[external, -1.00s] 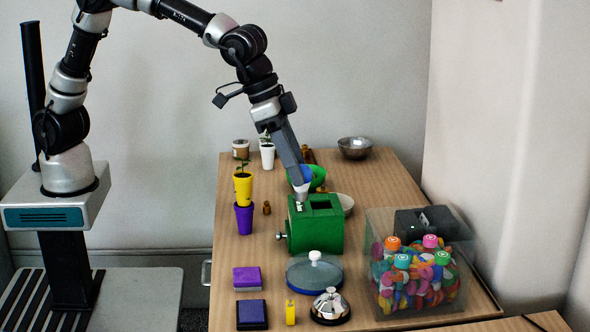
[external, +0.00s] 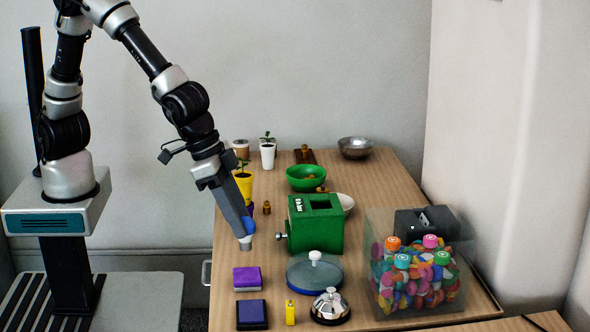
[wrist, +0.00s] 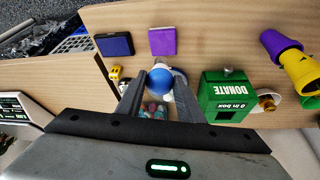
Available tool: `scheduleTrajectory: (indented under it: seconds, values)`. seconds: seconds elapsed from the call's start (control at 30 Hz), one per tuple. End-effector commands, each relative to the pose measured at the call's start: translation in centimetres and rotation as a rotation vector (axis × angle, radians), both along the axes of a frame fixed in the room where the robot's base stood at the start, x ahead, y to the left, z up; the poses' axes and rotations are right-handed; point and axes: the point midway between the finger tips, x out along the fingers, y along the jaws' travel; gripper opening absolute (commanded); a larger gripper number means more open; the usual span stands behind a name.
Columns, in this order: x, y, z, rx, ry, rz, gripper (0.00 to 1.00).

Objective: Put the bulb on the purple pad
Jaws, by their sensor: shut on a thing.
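My gripper (external: 243,229) is shut on the bulb (external: 249,226), which shows a blue round part and a pale grey end pointing down. In the wrist view the bulb (wrist: 159,79) sits between the two fingers of my gripper (wrist: 158,88). The purple pad (external: 247,279) lies flat on the table with nothing on it. In the external view it is below the bulb, with a gap between them. In the wrist view the purple pad (wrist: 162,41) is just beyond the bulb, clear of it.
A dark blue pad (external: 252,315) lies beside the purple pad. Potted plants (external: 244,187) stand behind.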

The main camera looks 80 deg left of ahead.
Motion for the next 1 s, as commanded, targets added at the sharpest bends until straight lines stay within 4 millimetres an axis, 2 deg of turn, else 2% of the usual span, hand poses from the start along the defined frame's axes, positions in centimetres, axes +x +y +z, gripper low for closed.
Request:
scheduleTrajectory:
  seconds: [0.03, 0.27, 0.47, 0.87, 0.9, 0.97, 1.0]
  values:
    - [-0.1, 0.0, -1.0, 0.003, 0.002, 0.000, 0.19]
    - [0.0, 0.0, -2.8, 0.001, 0.001, 0.000, 0.19]
    - [0.0, 0.0, -5.5, 0.002, 0.002, -0.001, 0.19]
    - [0.0, 0.0, -6.1, 0.000, 0.000, 0.000, 0.19]
    - [0.0, 0.0, -5.8, 0.000, 0.000, 0.000, 0.40]
    - [0.0, 0.0, -5.8, 0.000, 0.000, 0.000, 0.51]
    - [0.0, 0.0, -5.9, 0.000, 0.000, 0.000, 0.52]
